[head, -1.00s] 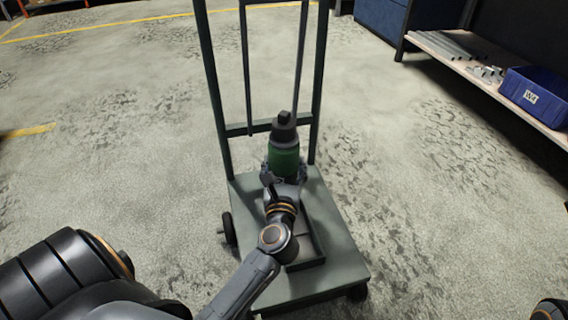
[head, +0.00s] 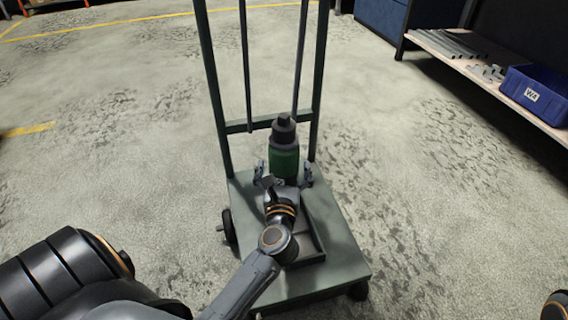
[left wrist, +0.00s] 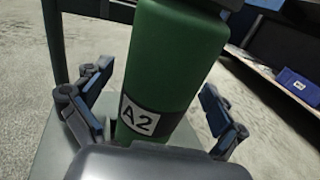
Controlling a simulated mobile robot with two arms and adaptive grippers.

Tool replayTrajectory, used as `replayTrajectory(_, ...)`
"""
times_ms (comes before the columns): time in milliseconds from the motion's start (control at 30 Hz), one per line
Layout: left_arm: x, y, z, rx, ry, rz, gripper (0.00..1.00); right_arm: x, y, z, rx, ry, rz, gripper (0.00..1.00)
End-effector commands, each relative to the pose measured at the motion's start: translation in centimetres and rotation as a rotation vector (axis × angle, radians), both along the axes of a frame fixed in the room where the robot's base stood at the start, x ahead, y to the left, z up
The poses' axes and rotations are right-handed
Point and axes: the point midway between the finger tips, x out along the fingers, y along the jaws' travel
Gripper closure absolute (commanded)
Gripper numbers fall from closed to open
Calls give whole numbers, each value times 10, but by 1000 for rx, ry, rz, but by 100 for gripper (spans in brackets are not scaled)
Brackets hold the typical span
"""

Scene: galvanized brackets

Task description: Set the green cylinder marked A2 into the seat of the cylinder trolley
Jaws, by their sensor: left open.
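The green cylinder (head: 284,160) with a dark cap stands upright on the cylinder trolley (head: 340,262), toward its upright frame. Its white A2 label shows in the left wrist view, where the cylinder (left wrist: 172,65) fills the middle. My left gripper (head: 284,172) is open, with one finger on each side of the cylinder and visible gaps between the fingers and its wall. The left gripper also shows in the left wrist view (left wrist: 155,105). The cylinder's foot is hidden behind the gripper, so how it sits in the seat cannot be seen. My right gripper is not in view.
A dark-rimmed tray (head: 318,245) lies on the trolley deck under my left arm. A shelf (head: 450,62) at the right holds metal brackets (head: 450,45) and a blue bin (head: 535,92). The concrete floor around the trolley is clear.

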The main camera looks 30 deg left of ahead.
Motion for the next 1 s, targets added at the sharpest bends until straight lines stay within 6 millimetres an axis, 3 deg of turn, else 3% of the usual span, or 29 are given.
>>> replayTrajectory(167,-12,-8,0,-1,-2,-2,4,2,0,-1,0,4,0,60)
replayTrajectory(600,-86,-53,3,2,-7,-2,4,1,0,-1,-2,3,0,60)
replayTrajectory(800,-100,-62,4,4,-10,-1,4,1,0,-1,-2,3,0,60)
replayTrajectory(1000,-101,-63,5,5,-12,-1,4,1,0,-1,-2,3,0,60)
